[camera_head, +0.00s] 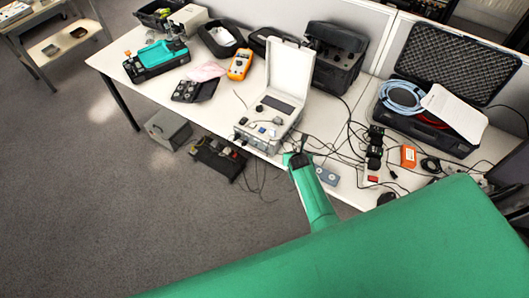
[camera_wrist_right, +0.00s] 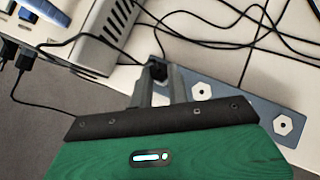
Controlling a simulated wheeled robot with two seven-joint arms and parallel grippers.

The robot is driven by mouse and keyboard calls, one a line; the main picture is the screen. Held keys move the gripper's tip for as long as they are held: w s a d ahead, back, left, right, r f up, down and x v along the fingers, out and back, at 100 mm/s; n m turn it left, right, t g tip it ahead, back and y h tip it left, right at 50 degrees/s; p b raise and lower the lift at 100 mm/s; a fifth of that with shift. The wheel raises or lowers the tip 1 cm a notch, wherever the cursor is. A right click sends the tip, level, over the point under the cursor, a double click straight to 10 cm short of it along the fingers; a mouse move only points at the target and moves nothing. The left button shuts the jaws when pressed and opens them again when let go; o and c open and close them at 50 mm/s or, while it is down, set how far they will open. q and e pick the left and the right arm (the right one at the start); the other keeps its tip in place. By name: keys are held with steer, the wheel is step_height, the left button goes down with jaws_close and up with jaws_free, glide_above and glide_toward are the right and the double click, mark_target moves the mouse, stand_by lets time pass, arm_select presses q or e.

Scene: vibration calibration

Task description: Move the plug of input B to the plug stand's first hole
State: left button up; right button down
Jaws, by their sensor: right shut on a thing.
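My right gripper (camera_head: 298,158) reaches over the table's front edge, beside the white calibration case. In the right wrist view its fingers (camera_wrist_right: 158,80) are shut on a small black plug (camera_wrist_right: 156,70), with a thin black cable running up from it. The plug stand (camera_wrist_right: 240,101) is a blue-grey plate with two white hexagonal holes showing, to the right of the fingers. The plug is at the stand's left end; whether it touches the stand I cannot tell. In the head view the stand (camera_head: 327,176) lies just right of the gripper. My left gripper is out of view.
The open white case (camera_head: 262,121) stands left of the gripper, with other plugs (camera_wrist_right: 10,50) in its front. Loose black cables (camera_wrist_right: 215,43) cross the table behind the stand. An orange box (camera_head: 408,156) and an open black case (camera_head: 425,125) are to the right.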

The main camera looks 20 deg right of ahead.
steer(key=shift+f, duration=0.15)
stand_by(0.4)
steer(key=c, duration=1.3)
jaws_free()
steer(key=shift+o, duration=0.2)
steer(key=shift+p+v, duration=1.25)
steer(key=shift+p, duration=0.05)
steer(key=v, duration=0.2)
steer(key=shift+s+a+r+p, duration=0.1)
steer(key=shift+s+r+p, duration=0.1)
steer(key=shift+p, duration=0.15)
